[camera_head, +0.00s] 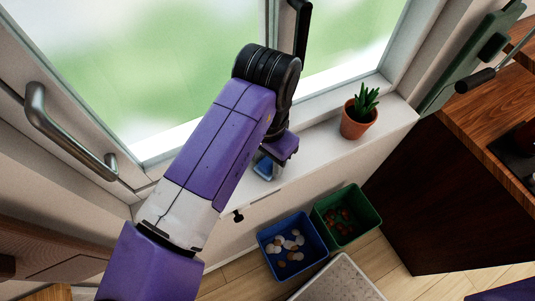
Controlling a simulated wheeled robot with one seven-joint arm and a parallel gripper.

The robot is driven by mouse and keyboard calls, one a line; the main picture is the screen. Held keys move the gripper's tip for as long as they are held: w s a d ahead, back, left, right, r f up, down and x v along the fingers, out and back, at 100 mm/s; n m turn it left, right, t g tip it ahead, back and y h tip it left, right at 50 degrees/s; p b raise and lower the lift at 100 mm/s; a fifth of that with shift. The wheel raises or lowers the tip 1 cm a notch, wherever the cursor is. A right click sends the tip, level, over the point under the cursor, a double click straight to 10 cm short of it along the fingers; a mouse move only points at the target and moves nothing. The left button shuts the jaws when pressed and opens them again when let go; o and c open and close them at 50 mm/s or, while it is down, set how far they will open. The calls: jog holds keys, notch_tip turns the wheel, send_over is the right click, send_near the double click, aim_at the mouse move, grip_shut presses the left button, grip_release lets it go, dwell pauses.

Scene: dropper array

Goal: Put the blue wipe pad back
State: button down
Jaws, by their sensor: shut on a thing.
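The blue wipe pad (264,168) shows as a small blue patch just below my gripper, at the white windowsill beside the window. My gripper (274,156) is at the end of my purple arm and is shut on the pad. My arm and wrist cover much of the gripper, so the fingertips are mostly hidden. I cannot tell whether the pad touches the sill or is held just above it.
A potted plant (359,116) stands on the windowsill (325,150) to the right. A blue bin (275,235) and a green bin (330,212), both with items inside, stand on the floor below. A wooden counter (480,120) is at right. A door handle (62,128) is at left.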

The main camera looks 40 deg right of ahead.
aim_at(267, 160)
jog(key=c, duration=0.8)
grip_release()
notch_tip(267, 160, up, 12)
jog(key=b, duration=0.1)
